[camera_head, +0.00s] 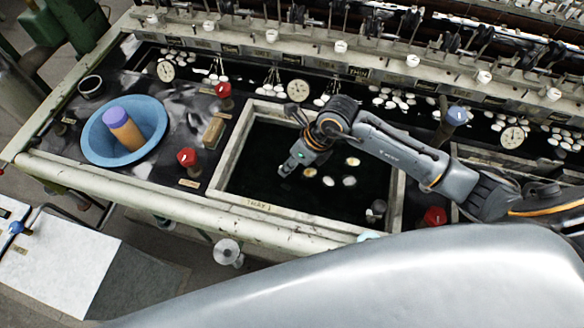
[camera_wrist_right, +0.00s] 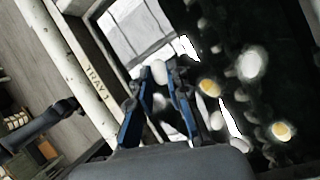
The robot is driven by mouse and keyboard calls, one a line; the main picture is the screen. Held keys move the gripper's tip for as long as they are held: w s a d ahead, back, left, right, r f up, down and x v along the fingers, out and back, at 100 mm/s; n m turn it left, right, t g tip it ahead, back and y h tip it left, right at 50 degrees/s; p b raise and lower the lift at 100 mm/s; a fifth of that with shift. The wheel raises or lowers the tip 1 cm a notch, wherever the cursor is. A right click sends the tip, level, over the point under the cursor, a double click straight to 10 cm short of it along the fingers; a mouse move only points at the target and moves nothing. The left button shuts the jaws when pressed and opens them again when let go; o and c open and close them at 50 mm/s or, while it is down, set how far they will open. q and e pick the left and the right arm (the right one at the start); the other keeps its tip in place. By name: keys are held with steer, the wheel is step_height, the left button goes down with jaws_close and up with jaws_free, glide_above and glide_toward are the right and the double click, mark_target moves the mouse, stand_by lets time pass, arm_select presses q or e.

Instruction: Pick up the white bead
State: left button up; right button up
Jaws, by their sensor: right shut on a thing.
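My right gripper (camera_head: 286,168) reaches from the right over the dark basin of the tray (camera_head: 245,203) labelled TRAY 1. In the right wrist view its two blue fingers (camera_wrist_right: 161,76) are shut on a small white oval, the white bead (camera_wrist_right: 160,72), at their tips. In the head view the gripper hides the bead. Other pale pieces lie in the basin to the right of the gripper: a white one (camera_head: 349,182), a cream one (camera_head: 328,181) and a yellowish one (camera_head: 352,162). My left gripper is not in view.
A blue bowl (camera_head: 93,137) holding an orange and purple cylinder (camera_head: 124,129) stands at the left. Red knobs (camera_head: 187,157) and a wooden block (camera_head: 214,131) stand beside the basin. Dials (camera_head: 298,90) and machine rods line the back. A dark fitting (camera_head: 376,210) is at the basin's front right.

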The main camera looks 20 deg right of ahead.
arm_select(q)
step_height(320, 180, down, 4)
steer(key=b, duration=0.3)
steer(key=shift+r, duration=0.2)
arm_select(e)
steer(key=s+a+r, duration=0.8)
steer(key=s, duration=0.1)
steer(key=shift+f, duration=0.1)
